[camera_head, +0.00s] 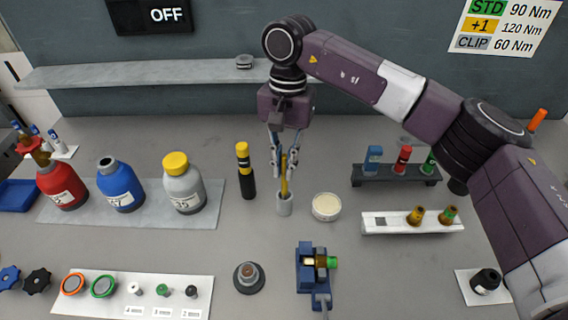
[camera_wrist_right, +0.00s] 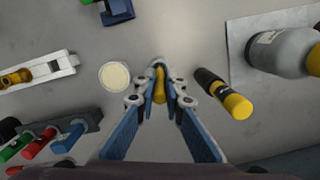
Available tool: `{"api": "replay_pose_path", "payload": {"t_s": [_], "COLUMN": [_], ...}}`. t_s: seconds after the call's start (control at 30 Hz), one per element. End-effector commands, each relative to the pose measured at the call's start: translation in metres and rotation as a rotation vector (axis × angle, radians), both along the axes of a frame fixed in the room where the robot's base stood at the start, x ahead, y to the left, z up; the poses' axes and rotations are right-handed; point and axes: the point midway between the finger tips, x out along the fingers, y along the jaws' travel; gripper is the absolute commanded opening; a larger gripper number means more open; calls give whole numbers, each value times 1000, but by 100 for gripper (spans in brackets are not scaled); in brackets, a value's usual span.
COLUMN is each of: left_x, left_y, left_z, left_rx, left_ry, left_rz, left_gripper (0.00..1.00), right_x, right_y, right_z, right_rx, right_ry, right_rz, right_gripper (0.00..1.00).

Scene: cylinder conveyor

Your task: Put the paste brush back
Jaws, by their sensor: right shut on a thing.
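The paste brush (camera_head: 284,186) has a yellow handle and stands about upright. Its lower end is in or right at a small grey cup (camera_head: 285,207), so the bristles are hidden. My right gripper (camera_head: 284,172) points down and is shut on the yellow handle, just above the cup. In the right wrist view the brush (camera_wrist_right: 159,86) shows between the two fingertips (camera_wrist_right: 160,92). A round tin with a cream top (camera_head: 326,206) stands just right of the cup; it also shows in the right wrist view (camera_wrist_right: 114,76). My left gripper is not in view.
A black and yellow cylinder (camera_head: 246,173) stands close left of the cup. Bottles stand on a grey mat (camera_head: 226,203) at left. A dark rack (camera_head: 397,181) and a white rack (camera_head: 393,225) are at right. A blue fixture (camera_head: 306,273) is in front.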

Motion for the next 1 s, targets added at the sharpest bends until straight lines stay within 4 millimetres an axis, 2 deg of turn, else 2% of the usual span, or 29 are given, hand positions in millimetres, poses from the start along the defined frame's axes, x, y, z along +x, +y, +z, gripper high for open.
{"api": "replay_pose_path", "payload": {"t_s": [1.0], "left_x": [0], "left_y": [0], "left_z": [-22], "left_rx": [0], "left_ry": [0], "left_rz": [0], "left_gripper": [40], "right_x": [0], "right_y": [0], "right_z": [-27], "right_rx": [-1], "right_ry": [0], "right_rz": [0], "right_gripper": [0]}}
